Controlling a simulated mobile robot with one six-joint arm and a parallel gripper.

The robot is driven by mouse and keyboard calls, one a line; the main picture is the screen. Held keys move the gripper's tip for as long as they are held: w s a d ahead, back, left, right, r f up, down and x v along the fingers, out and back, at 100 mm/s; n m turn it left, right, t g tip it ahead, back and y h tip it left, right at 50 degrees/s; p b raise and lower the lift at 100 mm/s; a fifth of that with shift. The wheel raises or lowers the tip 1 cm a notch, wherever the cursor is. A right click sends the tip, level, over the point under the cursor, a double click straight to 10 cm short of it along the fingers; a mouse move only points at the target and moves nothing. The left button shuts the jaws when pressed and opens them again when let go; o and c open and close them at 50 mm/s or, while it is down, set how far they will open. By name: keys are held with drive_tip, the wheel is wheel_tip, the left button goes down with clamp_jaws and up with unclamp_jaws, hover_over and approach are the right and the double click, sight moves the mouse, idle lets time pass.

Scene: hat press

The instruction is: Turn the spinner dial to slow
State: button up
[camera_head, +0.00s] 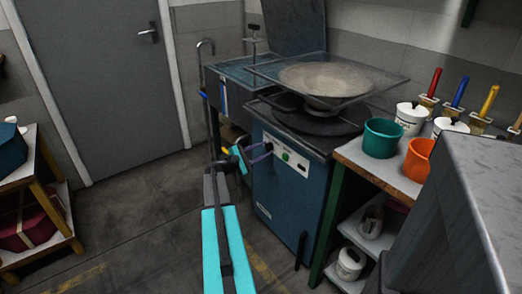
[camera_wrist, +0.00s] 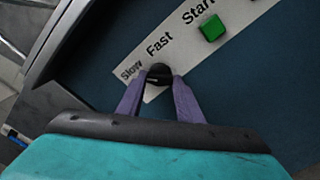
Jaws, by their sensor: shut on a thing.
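The spinner dial (camera_wrist: 159,70) is a small black knob on a white label strip in the wrist view. The words "Slow" and "Fast" are printed beside it, with "Slow" to the left and "Fast" above. My gripper (camera_wrist: 158,80) has its two purple fingers on either side of the knob, shut on it. Which word the dial points at I cannot tell. In the head view my gripper (camera_head: 269,148) reaches the white control panel (camera_head: 293,161) on the front of the blue machine (camera_head: 290,193); the dial is too small to make out there.
A green start button (camera_wrist: 212,27) sits right of the dial. A round plate (camera_head: 325,79) lies above the machine top. A shelf table to the right carries a teal pot (camera_head: 382,138) and an orange pot (camera_head: 418,159). Open floor lies to the left.

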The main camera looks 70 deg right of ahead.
drive_tip(key=shift+w+d+r, duration=0.15)
drive_tip(key=o, duration=1)
drive_tip(key=shift+c, duration=0.2)
drive_tip(key=shift+o, duration=0.6)
drive_tip(key=shift+a, duration=0.2)
drive_tip(key=v, duration=1.3)
drive_tip(key=shift+a, duration=0.25)
drive_tip(key=shift+w, duration=0.1)
